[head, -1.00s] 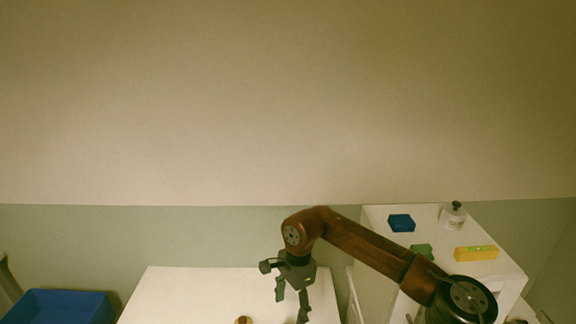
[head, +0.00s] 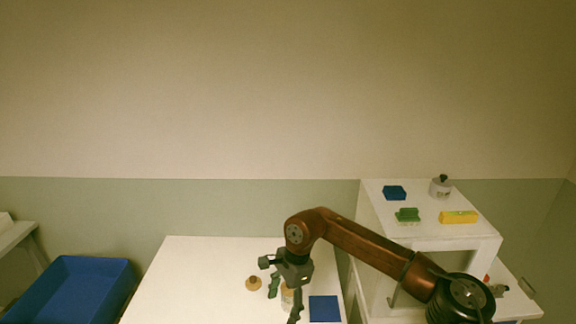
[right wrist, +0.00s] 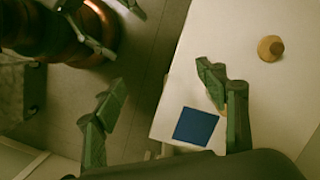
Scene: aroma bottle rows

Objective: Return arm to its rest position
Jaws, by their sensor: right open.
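My right arm reaches in from the right in the head view. Its open gripper (head: 284,300) hangs over the white table (head: 200,275), fingers pointing down. A pale bottle (head: 287,297) shows partly behind the fingers; it stands apart from any clear grip. A round tan-brown bottle (head: 253,283) stands to the left on the table, also in the right wrist view (right wrist: 270,48). In that view my right gripper (right wrist: 165,105) has its fingers wide apart with nothing held between them. Finger-like parts, perhaps my left gripper (right wrist: 125,35), show at the upper left, unclear.
A blue square (head: 324,309) lies at the table's right edge. A white shelf (head: 385,230) stands to the right, bearing a blue block (head: 395,192), a green item (head: 407,215), a yellow block (head: 459,217) and a white jar (head: 440,188). A blue bin (head: 85,285) is at left.

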